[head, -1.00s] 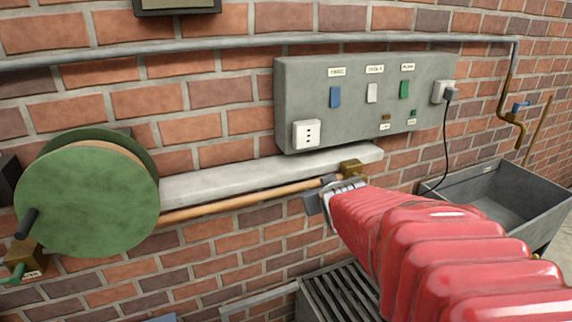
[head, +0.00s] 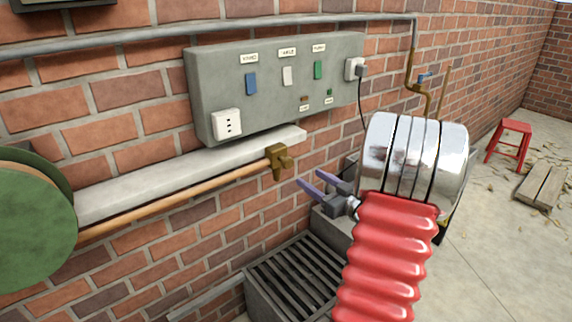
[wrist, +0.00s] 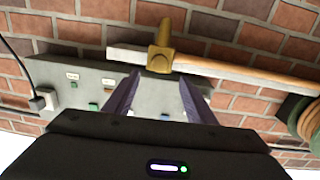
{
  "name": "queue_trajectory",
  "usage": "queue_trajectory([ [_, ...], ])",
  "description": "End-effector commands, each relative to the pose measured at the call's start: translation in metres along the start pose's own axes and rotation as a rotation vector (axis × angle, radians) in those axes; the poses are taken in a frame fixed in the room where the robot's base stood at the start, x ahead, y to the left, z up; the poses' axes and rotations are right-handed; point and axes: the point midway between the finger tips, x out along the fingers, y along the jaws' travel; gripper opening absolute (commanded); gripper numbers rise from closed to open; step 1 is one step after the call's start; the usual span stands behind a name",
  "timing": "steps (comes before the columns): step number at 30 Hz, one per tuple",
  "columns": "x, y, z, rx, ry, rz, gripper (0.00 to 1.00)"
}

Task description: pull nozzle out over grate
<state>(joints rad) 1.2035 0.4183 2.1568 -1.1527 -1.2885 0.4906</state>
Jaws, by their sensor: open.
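The brass nozzle (head: 279,161) sits at the end of an orange-brown hose (head: 180,200) in front of the brick wall, just below a pale ledge. The hose runs left to the green reel (head: 35,220). My gripper (head: 309,182) is open and empty, to the right of the nozzle and slightly below it in the head view, apart from it. In the wrist view the nozzle (wrist: 161,52) shows beyond the two spread fingers of my gripper (wrist: 155,85). The slotted grate (head: 295,272) lies below, partly hidden by my red arm sleeve.
A grey switch panel (head: 225,85) with a socket and plug is on the wall above the ledge (head: 130,190). A pipe with a blue-handled tap (head: 425,78) is at right.

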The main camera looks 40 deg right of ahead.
Motion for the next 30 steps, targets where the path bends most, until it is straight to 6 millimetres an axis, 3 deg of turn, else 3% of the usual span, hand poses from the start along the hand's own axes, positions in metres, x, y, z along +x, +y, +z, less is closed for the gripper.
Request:
queue_trajectory([
  [4,-0.010,0.004,0.004,0.023,0.025,-0.020,0.50],
  [17,-0.006,0.003,0.004,0.022,0.026,-0.023,0.50],
  [23,0.013,0.002,0.003,0.022,0.027,-0.025,0.50],
  [30,0.050,0.001,0.003,0.022,0.026,-0.025,0.50],
])
